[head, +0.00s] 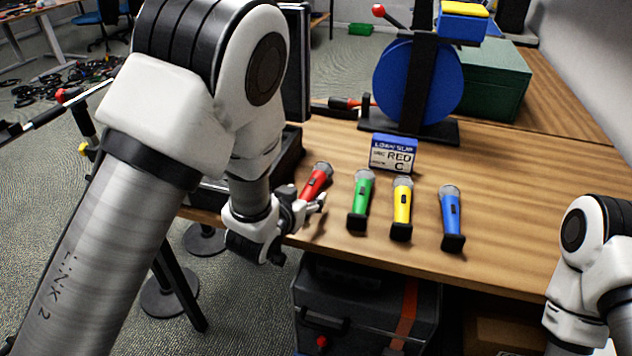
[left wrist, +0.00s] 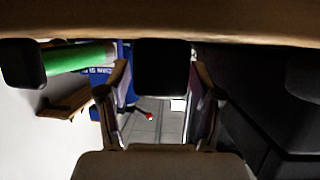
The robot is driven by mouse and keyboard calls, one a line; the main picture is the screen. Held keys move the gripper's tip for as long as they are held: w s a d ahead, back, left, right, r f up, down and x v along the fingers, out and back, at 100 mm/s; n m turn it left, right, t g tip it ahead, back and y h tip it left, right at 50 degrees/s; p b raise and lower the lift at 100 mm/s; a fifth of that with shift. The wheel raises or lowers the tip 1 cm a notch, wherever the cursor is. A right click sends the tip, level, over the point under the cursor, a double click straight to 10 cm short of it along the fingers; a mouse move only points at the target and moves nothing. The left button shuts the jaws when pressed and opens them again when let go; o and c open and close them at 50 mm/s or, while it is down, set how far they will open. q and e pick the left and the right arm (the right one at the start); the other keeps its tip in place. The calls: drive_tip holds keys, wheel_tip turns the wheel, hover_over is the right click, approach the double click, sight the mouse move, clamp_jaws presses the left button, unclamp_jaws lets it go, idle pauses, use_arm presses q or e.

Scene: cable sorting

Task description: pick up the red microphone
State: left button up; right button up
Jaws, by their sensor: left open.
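The red microphone (head: 317,180) lies on the wooden table at the left end of a row, its silver head toward the back. My left gripper (head: 308,204) is at its near end, close to the table's front edge, with its fingers open. In the left wrist view a black end block (left wrist: 162,66), apparently the red microphone's, shows between the two spread fingers. The fingers hide part of it in the head view, and I cannot tell whether they touch it. My right arm shows at the right edge, but its gripper is out of view.
Green (head: 361,196), yellow (head: 402,207) and blue (head: 451,217) microphones lie to the right. A card reading RED C (head: 394,153) stands behind them. A blue reel stand (head: 390,88) and a green box (head: 495,80) are farther back. A dark tray sits left of the red microphone.

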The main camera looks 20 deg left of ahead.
sight(314, 186)
use_arm(q)
drive_tip(key=x, duration=0.3)
clamp_jaws()
drive_tip(key=shift+r, duration=0.15)
